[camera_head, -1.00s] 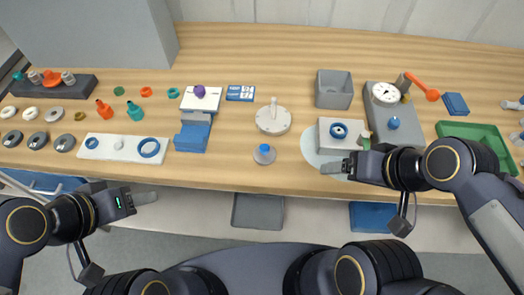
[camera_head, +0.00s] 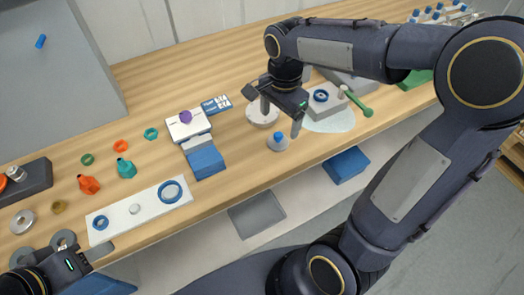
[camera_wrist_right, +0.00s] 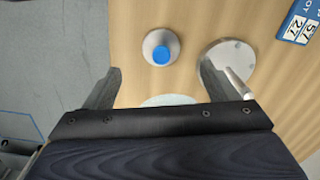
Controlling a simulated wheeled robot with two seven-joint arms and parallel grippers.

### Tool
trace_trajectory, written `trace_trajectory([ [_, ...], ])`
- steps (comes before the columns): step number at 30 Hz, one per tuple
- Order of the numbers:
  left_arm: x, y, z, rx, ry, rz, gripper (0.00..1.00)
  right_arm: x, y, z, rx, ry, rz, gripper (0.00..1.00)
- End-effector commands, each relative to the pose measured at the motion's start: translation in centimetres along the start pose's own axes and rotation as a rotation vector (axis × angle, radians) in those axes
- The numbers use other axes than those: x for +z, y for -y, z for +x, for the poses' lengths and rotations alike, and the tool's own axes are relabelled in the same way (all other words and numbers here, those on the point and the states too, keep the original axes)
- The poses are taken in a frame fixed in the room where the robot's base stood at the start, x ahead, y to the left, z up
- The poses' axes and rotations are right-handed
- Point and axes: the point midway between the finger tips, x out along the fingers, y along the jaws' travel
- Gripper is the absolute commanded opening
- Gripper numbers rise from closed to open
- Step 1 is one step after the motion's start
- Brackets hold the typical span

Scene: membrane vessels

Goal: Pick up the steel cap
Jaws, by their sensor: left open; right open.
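A round grey metal piece with a blue top (camera_head: 277,142), which looks like the steel cap, stands on the table near its front edge. It also shows in the right wrist view (camera_wrist_right: 161,47), just beyond and between the fingertips. My right gripper (camera_head: 281,117) is open, pointing down above and slightly behind it in the head view, with nothing between its fingers (camera_wrist_right: 160,70). My left gripper (camera_head: 100,252) is open at the lower left, by the table's front edge; one finger shows clearly.
A white disc with an upright pin (camera_head: 262,115) stands close behind the cap; it shows beside one finger in the wrist view (camera_wrist_right: 225,62). A blue block (camera_head: 206,162) is to the left. A green-handled tool (camera_head: 355,101) leans at a white block. The table front by the cap is clear.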

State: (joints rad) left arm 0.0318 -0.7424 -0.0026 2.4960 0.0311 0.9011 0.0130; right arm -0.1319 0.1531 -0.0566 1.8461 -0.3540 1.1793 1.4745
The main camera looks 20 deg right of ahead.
Motion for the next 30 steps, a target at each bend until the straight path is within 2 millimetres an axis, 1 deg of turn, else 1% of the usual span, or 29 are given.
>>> trace_trajectory([
  [3, 0.0, 0.0, 0.0, 0.000, 0.000, 0.000, 0.48, -0.2, 0.6, 0.6, 0.017, -0.011, 0.038, 0.80],
  [11, 0.1, 0.1, 0.1, 0.000, 0.000, 0.000, 0.48, -0.3, 0.5, 3.4, 0.021, -0.011, 0.042, 0.80],
  [14, 0.1, 0.0, 0.1, 0.000, 0.000, 0.000, 0.48, -0.6, 0.4, 4.7, 0.020, -0.010, 0.043, 0.80],
  [18, 0.0, 0.0, 0.1, 0.000, 0.000, 0.000, 0.48, -0.8, 0.3, 6.9, 0.021, -0.011, 0.041, 0.80],
  [21, 0.1, 0.0, 0.1, 0.000, 0.000, 0.000, 0.48, -0.8, 0.3, 7.8, 0.020, -0.011, 0.041, 0.80],
  [29, 0.0, 0.0, 0.1, 0.000, 0.000, 0.000, 0.48, -0.8, 0.4, 8.1, 0.015, -0.011, 0.041, 0.80],
  [30, 0.0, 0.0, 0.1, 0.000, 0.000, 0.000, 0.48, -0.8, 0.4, 8.1, 0.015, -0.011, 0.041, 0.77],
])
